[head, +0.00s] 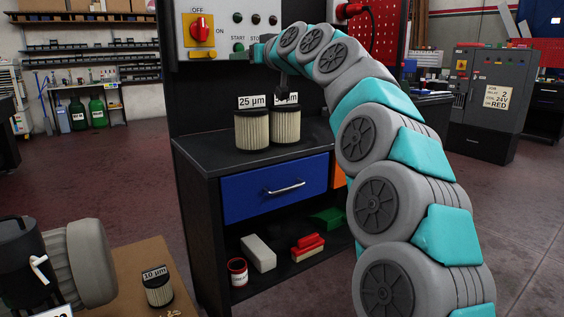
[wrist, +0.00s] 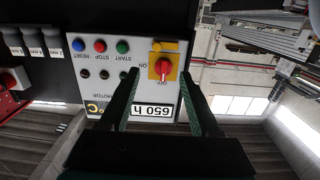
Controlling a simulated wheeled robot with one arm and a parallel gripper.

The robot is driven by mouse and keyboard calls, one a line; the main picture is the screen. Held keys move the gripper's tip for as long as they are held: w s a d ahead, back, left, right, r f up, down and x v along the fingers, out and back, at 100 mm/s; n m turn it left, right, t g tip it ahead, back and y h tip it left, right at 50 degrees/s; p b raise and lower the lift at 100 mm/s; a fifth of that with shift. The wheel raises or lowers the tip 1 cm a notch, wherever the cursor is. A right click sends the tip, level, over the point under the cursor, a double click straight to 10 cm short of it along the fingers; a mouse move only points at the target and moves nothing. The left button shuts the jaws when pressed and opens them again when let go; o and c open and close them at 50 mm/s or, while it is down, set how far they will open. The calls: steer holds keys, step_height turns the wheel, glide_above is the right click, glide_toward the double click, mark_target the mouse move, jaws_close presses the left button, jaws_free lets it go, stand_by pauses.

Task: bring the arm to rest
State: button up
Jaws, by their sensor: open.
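My arm (head: 383,203) rises on the right in the head view and curls over to the left at its top. My gripper (head: 284,86) is small and partly hidden there, just above the filter cartridges on the cabinet. In the wrist view my gripper (wrist: 158,88) has its two dark fingers apart with no object between them. Beyond the fingers is a control panel (wrist: 92,60), seen upside down, with a red rotary switch (wrist: 162,67) on a yellow plate and a "650 h" display (wrist: 153,111).
Two pleated filters, one labelled 25 µm (head: 252,130) and one with its label partly covered (head: 286,127), stand on the black cabinet (head: 206,150) with a blue drawer (head: 270,187). A 10 µm filter (head: 158,291) stands on a brown surface (head: 140,258) at lower left.

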steer(key=s+d+f+m+g+h+p, duration=0.1)
steer(key=s+d+f+g+h, duration=0.25)
steer(key=s+f, duration=0.95)
steer(key=s+d+f+m+g+h, duration=0.15)
steer(key=s+d+f+g, duration=0.3)
steer(key=s+f, duration=0.9)
steer(key=s+d+f+m+g+h, duration=0.1)
steer(key=s+d+f+g, duration=0.1)
steer(key=s+d+f, duration=0.3)
steer(key=s+d+f+m+g+h, duration=0.2)
steer(key=s+d+f, duration=0.3)
steer(key=s+f, duration=0.4)
steer(key=s+d+f+m+g+h, duration=0.1)
steer(key=s+d+f+g, duration=0.3)
steer(key=s, duration=1)
step_height(320, 180, down, 4)
steer(key=shift+s+d+r+h+p, duration=0.1)
steer(key=shift+s+d+h+p, duration=0.25)
steer(key=shift+d+h, duration=0.2)
steer(key=shift+w, duration=0.1)
